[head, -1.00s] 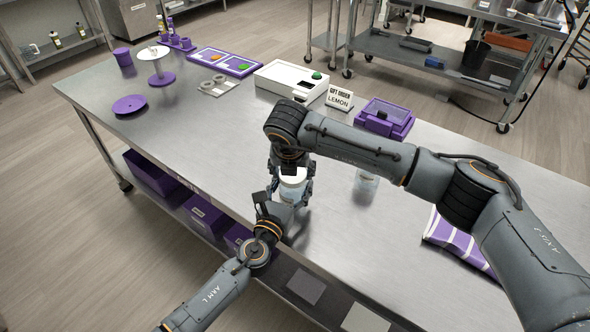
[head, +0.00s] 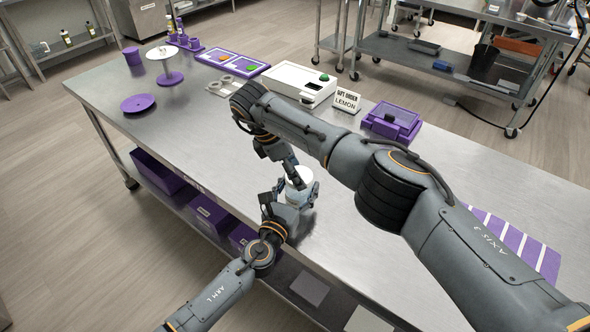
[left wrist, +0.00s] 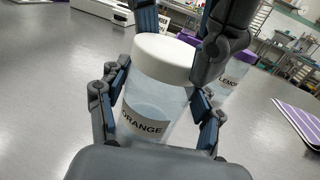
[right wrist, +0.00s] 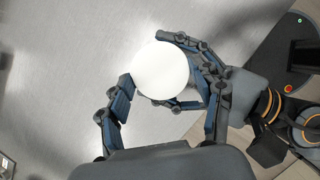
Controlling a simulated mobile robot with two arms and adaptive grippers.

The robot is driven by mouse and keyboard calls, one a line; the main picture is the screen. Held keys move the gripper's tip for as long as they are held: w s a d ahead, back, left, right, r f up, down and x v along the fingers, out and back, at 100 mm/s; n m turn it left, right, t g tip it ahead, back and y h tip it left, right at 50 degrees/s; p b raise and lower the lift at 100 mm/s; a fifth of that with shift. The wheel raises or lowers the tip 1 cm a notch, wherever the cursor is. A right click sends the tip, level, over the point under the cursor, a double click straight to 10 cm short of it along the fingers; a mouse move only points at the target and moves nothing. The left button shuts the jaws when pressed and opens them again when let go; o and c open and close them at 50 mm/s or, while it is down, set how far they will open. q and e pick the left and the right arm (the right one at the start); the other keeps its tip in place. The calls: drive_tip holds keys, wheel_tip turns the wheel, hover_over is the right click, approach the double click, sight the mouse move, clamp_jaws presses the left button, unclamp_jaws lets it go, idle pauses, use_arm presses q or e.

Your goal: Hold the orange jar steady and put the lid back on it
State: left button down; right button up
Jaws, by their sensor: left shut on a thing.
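The orange jar (left wrist: 150,105) is a clear jar with an "ORANGE" label, upright at the near edge of the steel table. My left gripper (left wrist: 160,95) is shut around its body from the front. The white lid (left wrist: 165,55) sits on the jar's mouth and looks level; I cannot tell whether it is tightened. It shows as a white disc in the right wrist view (right wrist: 160,70). My right gripper (right wrist: 172,92) is open above the jar, its fingers spread near the lid, with a gap on the right side. In the head view, my right arm partly covers the jar.
A lemon jar (left wrist: 232,75) stands close behind the orange jar. A purple box (head: 392,122), a "LEMON" order sign (head: 346,102) and a white machine (head: 300,84) stand further back. A striped purple cloth (head: 510,243) lies to the right. The table's left middle is clear.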

drive_tip(key=o, duration=0.4)
drive_tip(key=shift+c, duration=0.2)
drive_tip(key=shift+r, duration=2.3)
drive_tip(key=shift+c, duration=0.5)
